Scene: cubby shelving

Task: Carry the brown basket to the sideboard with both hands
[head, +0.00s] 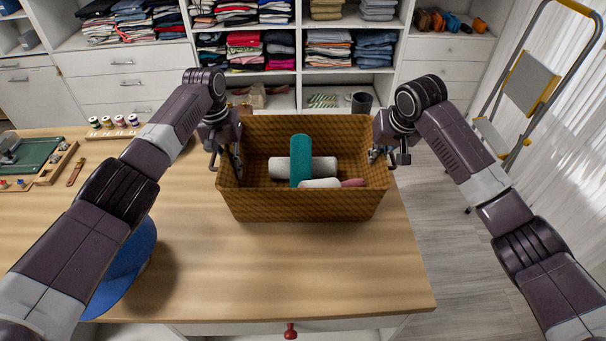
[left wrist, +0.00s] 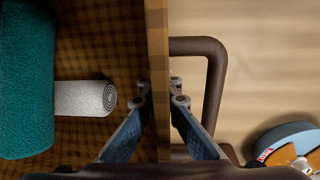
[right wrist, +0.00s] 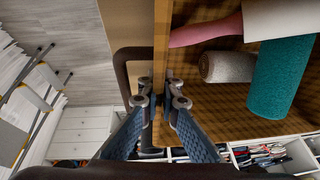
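The brown basket (head: 305,207), woven and open-topped, is upright at the far right part of the wooden table. It holds a teal roll (head: 300,160), pale rolls (head: 322,168) and a pink roll (head: 352,183). My left gripper (left wrist: 160,96) has its fingers on both sides of the left wall, closed against it. My right gripper (right wrist: 160,92) pinches the right wall the same way. Dark handle loops show outside the walls in both wrist views. I cannot tell whether the basket touches the table. I cannot identify a sideboard in view.
The table (head: 330,275) is clear in front of the basket. A blue round object (head: 125,265) lies under my left arm. A board with a green tray (head: 30,155) and spools (head: 115,122) are at left. Cubby shelves (head: 300,75) stand behind; a stepladder (head: 525,85) stands right.

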